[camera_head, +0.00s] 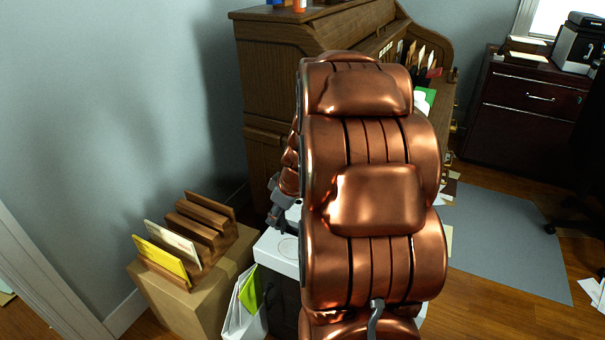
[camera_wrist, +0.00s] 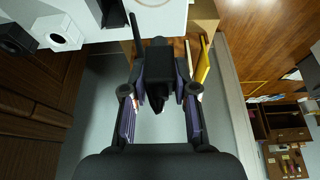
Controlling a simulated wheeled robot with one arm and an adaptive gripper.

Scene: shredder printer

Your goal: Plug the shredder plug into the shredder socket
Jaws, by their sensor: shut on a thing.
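My gripper (camera_wrist: 158,88) is shut on a black plug (camera_wrist: 158,62), which sits between the two fingers in the wrist view. In the head view only a grey part of my gripper (camera_head: 275,210) shows, just above the shredder; my copper arm hides the rest. The shredder (camera_head: 275,252) has a white top and a dark body and stands by the desk. A white surface (camera_wrist: 158,18), perhaps its top, is beyond the plug in the wrist view. A white box-like fitting (camera_wrist: 60,32) with a dark opening is at the upper left; I cannot tell if it is the socket.
A cardboard box (camera_head: 190,285) with a wooden file rack (camera_head: 200,228) stands left of the shredder. White bags or papers (camera_head: 243,305) lean between them. A wooden roll-top desk (camera_head: 270,80) is behind. A grey mat (camera_head: 505,240) lies on the floor at right.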

